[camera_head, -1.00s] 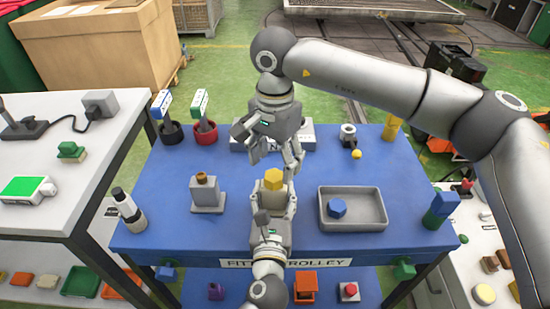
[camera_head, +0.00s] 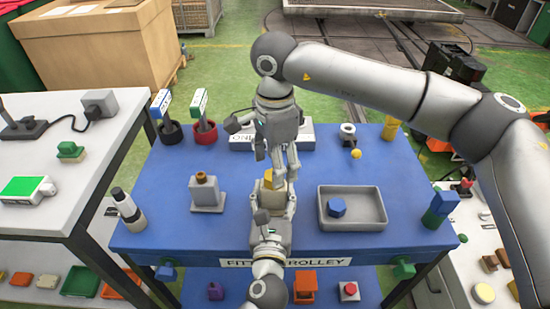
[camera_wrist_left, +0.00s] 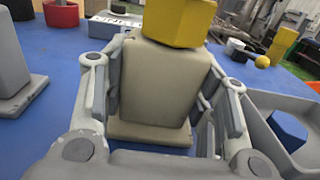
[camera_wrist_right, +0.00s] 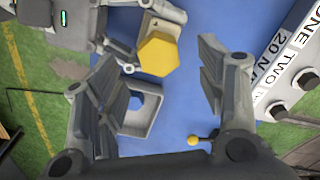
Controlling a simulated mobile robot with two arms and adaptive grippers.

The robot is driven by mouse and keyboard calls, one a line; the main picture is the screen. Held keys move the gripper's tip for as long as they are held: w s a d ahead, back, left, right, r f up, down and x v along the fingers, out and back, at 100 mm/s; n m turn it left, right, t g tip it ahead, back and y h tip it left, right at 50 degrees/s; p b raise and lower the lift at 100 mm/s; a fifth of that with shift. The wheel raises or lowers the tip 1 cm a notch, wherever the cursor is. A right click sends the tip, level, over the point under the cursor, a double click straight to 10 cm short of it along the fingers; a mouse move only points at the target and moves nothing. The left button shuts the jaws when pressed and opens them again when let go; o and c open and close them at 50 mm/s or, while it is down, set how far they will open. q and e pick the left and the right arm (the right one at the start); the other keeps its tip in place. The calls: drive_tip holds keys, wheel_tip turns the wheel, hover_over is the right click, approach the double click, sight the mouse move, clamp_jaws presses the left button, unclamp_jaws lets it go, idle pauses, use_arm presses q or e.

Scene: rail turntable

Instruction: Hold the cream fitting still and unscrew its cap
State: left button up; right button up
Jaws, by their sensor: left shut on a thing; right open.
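The cream fitting (camera_wrist_left: 155,95) stands upright between the fingers of my left gripper (camera_head: 271,208), which is shut on it. Its yellow hexagonal cap (camera_wrist_left: 180,20) sits on top and is seen from above in the right wrist view (camera_wrist_right: 158,54). My right gripper (camera_head: 277,168) is open above the fitting and points down. In the right wrist view the cap lies between its spread fingers, towards the top of the picture; I see no contact. In the head view the right fingers partly hide the cap.
A grey tray (camera_head: 378,222) with a blue hexagonal piece (camera_head: 337,207) lies to the right on the blue trolley top (camera_head: 165,235). A grey block with a brown top (camera_head: 207,195) stands to the left. A labelled grey box (camera_head: 300,130) and a small yellow ball (camera_head: 356,154) are behind.

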drive_tip(key=shift+f, duration=1.65)
drive_tip(key=c, duration=1.3)
drive_tip(key=n, duration=0.4)
drive_tip(key=shift+w+n, duration=0.1)
drive_tip(key=shift+n, duration=0.9)
drive_tip(key=n, duration=0.3)
drive_tip(key=shift+a, duration=0.1)
drive_tip(key=shift+n, duration=1.5)
